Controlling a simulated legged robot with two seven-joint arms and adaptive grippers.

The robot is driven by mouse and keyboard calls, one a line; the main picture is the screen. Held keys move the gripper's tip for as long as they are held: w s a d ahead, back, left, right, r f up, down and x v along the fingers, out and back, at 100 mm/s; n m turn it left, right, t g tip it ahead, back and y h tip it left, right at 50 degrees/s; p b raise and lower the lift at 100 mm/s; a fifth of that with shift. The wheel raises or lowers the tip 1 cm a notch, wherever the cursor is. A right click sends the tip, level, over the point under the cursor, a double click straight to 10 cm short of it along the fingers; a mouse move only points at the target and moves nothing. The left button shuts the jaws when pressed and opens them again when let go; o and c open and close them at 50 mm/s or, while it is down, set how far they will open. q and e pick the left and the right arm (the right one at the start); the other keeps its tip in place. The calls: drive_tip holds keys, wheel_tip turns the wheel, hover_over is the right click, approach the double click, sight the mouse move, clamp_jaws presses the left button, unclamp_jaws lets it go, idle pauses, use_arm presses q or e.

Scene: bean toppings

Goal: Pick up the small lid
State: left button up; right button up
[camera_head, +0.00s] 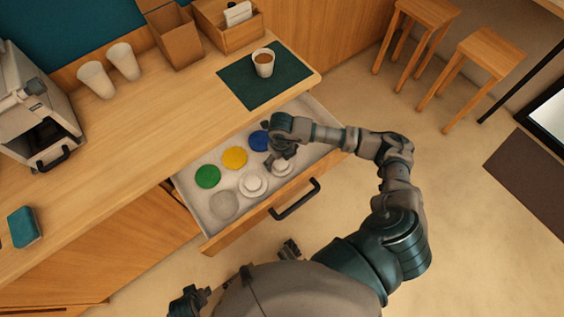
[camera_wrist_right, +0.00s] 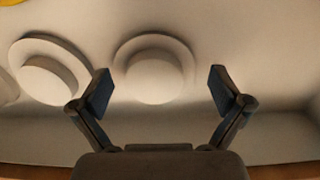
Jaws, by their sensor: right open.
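The open drawer (camera_head: 218,228) holds several round lids. A small white lid (camera_head: 282,169) with a raised round centre lies under my right gripper (camera_head: 274,160), partly covered by it in the head view. In the right wrist view this lid (camera_wrist_right: 153,82) lies ahead of and between the two open fingers of my right gripper (camera_wrist_right: 158,88), with nothing gripped. A slightly larger white lid (camera_head: 252,184) lies beside it and shows at the left of the wrist view (camera_wrist_right: 50,72). Dark parts at the head view's bottom edge may be my left gripper (camera_head: 188,301); its fingers are unclear.
Green (camera_head: 207,177), yellow (camera_head: 234,158) and blue (camera_head: 259,141) discs lie along the drawer's back, with a pale disc (camera_head: 224,206) at its left. The drawer handle (camera_head: 296,200) sticks out in front. A cup (camera_head: 263,63) stands on a dark mat (camera_head: 240,85) on the counter.

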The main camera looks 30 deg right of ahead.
drive_tip(key=shift+a+f, duration=0.2)
drive_tip(key=shift+f, duration=0.1)
drive_tip(key=shift+a+r, duration=0.15)
drive_tip(key=shift+a, duration=0.2)
drive_tip(key=c, duration=0.4)
drive_tip(key=shift+d, duration=0.15)
drive_tip(key=shift+c, duration=1)
use_arm(q)
drive_tip(key=shift+s+a+r, duration=0.1)
use_arm(e)
drive_tip(key=shift+d, duration=0.25)
drive_tip(key=shift+c, duration=0.3)
use_arm(q)
drive_tip(key=shift+a, duration=0.1)
use_arm(e)
drive_tip(key=shift+s, duration=0.1)
